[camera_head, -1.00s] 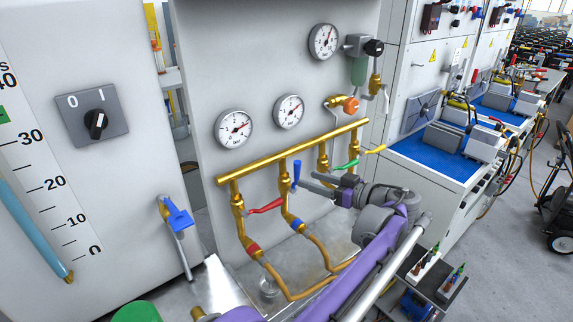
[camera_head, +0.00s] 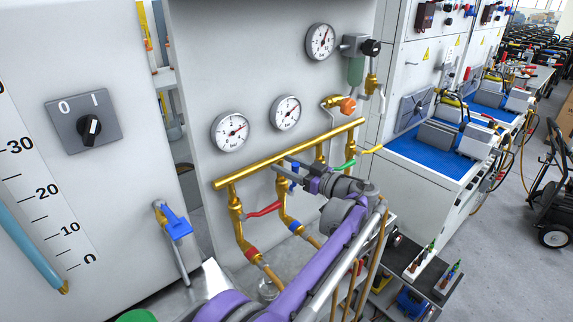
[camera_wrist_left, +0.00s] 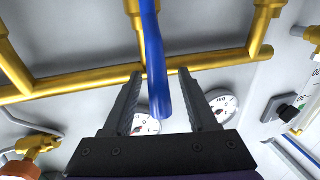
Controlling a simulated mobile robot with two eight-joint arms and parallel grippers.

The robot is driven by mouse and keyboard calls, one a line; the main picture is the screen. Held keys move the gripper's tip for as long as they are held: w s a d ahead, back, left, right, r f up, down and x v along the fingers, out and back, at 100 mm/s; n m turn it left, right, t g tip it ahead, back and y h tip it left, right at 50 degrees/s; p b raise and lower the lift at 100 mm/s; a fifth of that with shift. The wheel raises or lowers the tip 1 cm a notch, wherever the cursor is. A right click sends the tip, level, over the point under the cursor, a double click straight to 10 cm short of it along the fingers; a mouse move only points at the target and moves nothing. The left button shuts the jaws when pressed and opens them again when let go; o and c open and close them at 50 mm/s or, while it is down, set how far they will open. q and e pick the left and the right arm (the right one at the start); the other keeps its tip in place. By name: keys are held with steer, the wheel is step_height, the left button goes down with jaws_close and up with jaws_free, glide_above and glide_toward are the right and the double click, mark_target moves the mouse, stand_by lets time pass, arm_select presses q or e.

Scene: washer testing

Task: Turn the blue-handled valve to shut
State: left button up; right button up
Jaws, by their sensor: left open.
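The blue handle (camera_head: 294,168) of a brass valve (camera_head: 283,192) stands up from the second branch of the brass manifold pipe. My left gripper (camera_head: 284,163) is at this handle and partly hides it in the head view. In the left wrist view the blue handle (camera_wrist_left: 153,50) runs from the top edge down between the two dark fingers of the open left gripper (camera_wrist_left: 162,74). Its free end is near the palm. Gaps show on both sides of the handle there. My right gripper is not in view.
A red handle (camera_head: 265,209) is just left on the first branch. Green (camera_head: 343,167) and yellow (camera_head: 371,149) handles are to the right. Gauges (camera_head: 229,131) sit on the panel above the manifold pipe (camera_head: 240,176). Another blue handle (camera_head: 177,223) is on the left cabinet.

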arm_select(q)
steer(key=shift+w+a, duration=0.1)
steer(key=shift+a, duration=0.05)
jaws_close()
stand_by(1.4)
